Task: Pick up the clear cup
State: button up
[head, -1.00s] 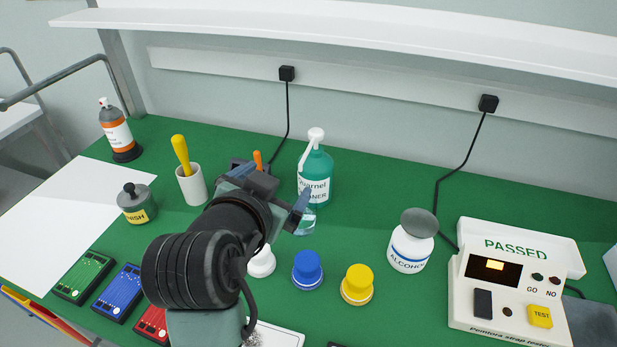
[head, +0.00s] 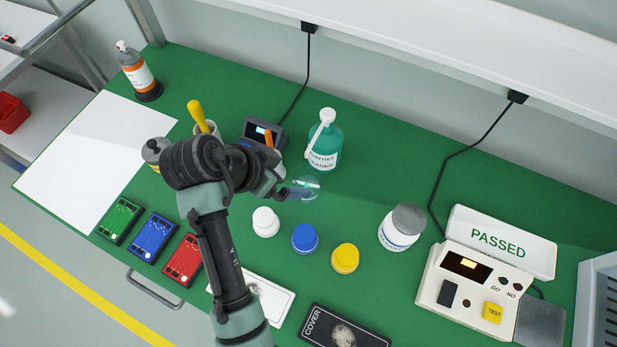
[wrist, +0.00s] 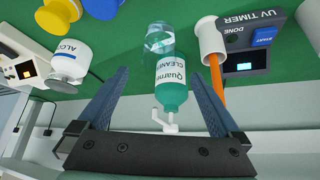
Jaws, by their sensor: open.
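The clear cup (head: 307,186) stands on the green bench mat, in front of the green cleaner bottle (head: 325,146). It is see-through and hard to outline. My gripper (head: 297,191) is low at the cup's left side in the head view, with a finger overlapping the cup's edge. The clear cup (wrist: 159,37) shows there beyond the fingertips, roughly centred. I cannot tell whether a finger touches it.
An orange-handled tool stands in a white holder by the UV timer (head: 262,132), close to my gripper. White (head: 265,222), blue (head: 305,238) and yellow (head: 345,258) lidded pots stand in front. An alcohol bottle (head: 401,228) is at right, beside the tester (head: 470,290).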

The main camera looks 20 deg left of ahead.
aim_at(316, 180)
jog(key=x, duration=0.3)
jog(key=shift+w+f, duration=0.2)
jog(key=shift+f, duration=0.05)
jog(key=shift+p+x, duration=0.45)
jog(key=shift+x, duration=2.2)
jog(key=shift+d+r, duration=0.1)
jog(key=shift+d, duration=0.1)
jog(key=shift+c, duration=0.2)
jog(key=c, duration=1.5)
jog(key=shift+o, duration=0.2)
jog(key=shift+r, duration=0.15)
jog(key=shift+s+r+b, duration=0.1)
jog(key=shift+r+b, duration=0.2)
jog(key=shift+r, duration=0.45)
notch_tip(316, 180, up, 5)
jog(key=s+b, duration=0.3)
jog(key=s, duration=1.6)
jog(key=shift+s+a, duration=0.3)
jog(key=shift+a, duration=0.05)
